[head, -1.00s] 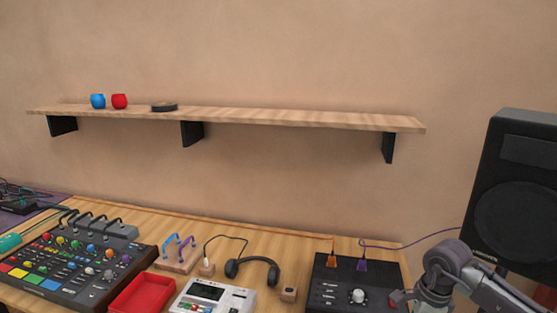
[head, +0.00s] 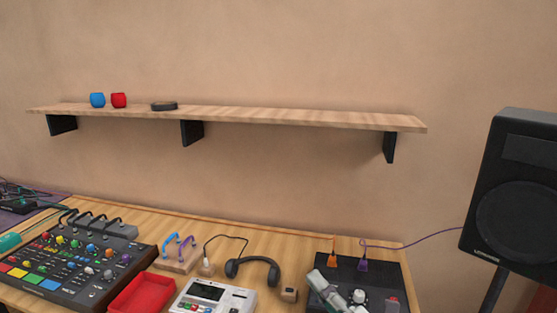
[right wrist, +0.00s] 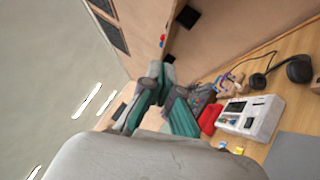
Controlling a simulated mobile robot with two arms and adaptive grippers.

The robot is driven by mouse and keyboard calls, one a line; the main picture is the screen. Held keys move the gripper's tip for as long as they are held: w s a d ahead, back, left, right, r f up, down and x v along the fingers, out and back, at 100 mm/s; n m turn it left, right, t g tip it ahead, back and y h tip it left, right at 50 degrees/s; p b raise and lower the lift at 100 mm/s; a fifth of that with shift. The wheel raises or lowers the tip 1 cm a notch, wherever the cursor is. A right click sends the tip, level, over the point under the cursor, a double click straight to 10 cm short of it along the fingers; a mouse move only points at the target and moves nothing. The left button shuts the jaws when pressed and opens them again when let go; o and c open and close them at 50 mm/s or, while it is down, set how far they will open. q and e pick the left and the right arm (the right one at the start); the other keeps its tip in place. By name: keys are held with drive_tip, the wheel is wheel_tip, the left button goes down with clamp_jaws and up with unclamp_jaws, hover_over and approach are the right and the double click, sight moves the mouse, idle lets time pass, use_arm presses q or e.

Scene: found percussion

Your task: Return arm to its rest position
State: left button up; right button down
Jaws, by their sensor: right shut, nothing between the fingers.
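My right gripper (head: 316,277) shows low in the head view, in front of the black box with the white knob (head: 388,269). It points up and to the left, and its fingers are shut with nothing between them. In the right wrist view, its grey and teal fingers (right wrist: 161,78) come together ahead of the camera. The rest of my right arm is mostly below the head picture's edge. My left gripper is not in view.
The table holds a mixer with coloured pads (head: 75,262), a red tray (head: 143,292), a white device (head: 214,295) and headphones (head: 252,268). A speaker (head: 520,190) stands at right. The wall shelf (head: 290,116) is above. Cables rise from the black box.

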drive_tip(key=s+d+f+m+g+h, duration=0.2)
drive_tip(key=s+d+f+m+h, duration=0.1)
drive_tip(key=d+f+m+h, duration=0.6)
drive_tip(key=s+d+f+m+g+h, duration=0.25)
drive_tip(key=d+f+m+h, duration=0.35)
drive_tip(key=m, duration=0.6)
drive_tip(key=s+a+f+m+g+y, duration=0.1)
drive_tip(key=s+f+m+g, duration=0.2)
drive_tip(key=s, duration=0.4)
drive_tip(key=s+f+g, duration=0.3)
drive_tip(key=s+f, duration=0.2)
drive_tip(key=s, duration=0.2)
drive_tip(key=s+a+f+m+g+y, duration=0.1)
drive_tip(key=s+f+m+g, duration=0.1)
drive_tip(key=s+f+g, duration=0.35)
wheel_tip(320, 180, down, 23)
drive_tip(key=s, duration=0.2)
drive_tip(key=s+d+f, duration=0.3)
drive_tip(key=s+f, duration=1.3)
drive_tip(key=f, duration=0.1)
drive_tip(key=shift+s+f, duration=0.35)
